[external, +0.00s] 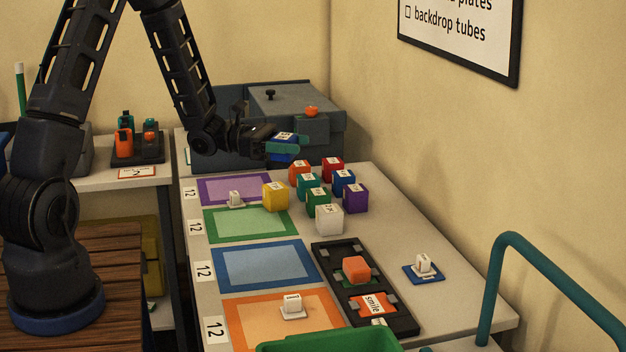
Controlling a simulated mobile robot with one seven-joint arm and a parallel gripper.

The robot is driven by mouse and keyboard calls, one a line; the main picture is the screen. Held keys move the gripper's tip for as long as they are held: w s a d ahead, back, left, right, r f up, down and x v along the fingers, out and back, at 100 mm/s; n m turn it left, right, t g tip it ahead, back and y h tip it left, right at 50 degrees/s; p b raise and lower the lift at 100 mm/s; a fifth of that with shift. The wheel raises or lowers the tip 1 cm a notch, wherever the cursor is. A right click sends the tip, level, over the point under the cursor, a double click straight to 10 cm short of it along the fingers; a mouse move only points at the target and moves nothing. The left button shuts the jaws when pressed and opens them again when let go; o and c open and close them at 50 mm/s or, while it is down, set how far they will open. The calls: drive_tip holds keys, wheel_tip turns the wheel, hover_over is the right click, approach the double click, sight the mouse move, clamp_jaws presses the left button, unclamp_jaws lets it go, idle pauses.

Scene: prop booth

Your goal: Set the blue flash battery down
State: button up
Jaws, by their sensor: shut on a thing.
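My gripper (284,148) is at the far end of the light table, above its surface and in front of the dark grey case. It is shut on a blue block with a white label, the blue flash battery (282,155), held in the air. Part of the battery is hidden by the teal fingers. Below and to the right stand several labelled blocks, including an orange one (299,172), a red one (333,168) and another blue one (343,182).
Purple (204,197), green (212,234), blue (226,285) and orange (232,306) mats line the table's left side. A black tray (327,261) holds an orange block. A yellow block (275,197) stands by the purple mat. The table's right side is mostly clear.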

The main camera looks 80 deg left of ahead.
drive_tip(key=s+d+m+g+h, duration=0.25)
drive_tip(key=s+d, duration=0.25)
drive_tip(key=d, duration=0.6)
drive_tip(key=shift+h, duration=0.45)
wheel_tip(320, 180, down, 19)
drive_tip(key=shift+w+d+f, duration=0.1)
drive_tip(key=shift+f, duration=0.05)
drive_tip(key=shift+f, duration=0.1)
drive_tip(key=o, duration=1.2)
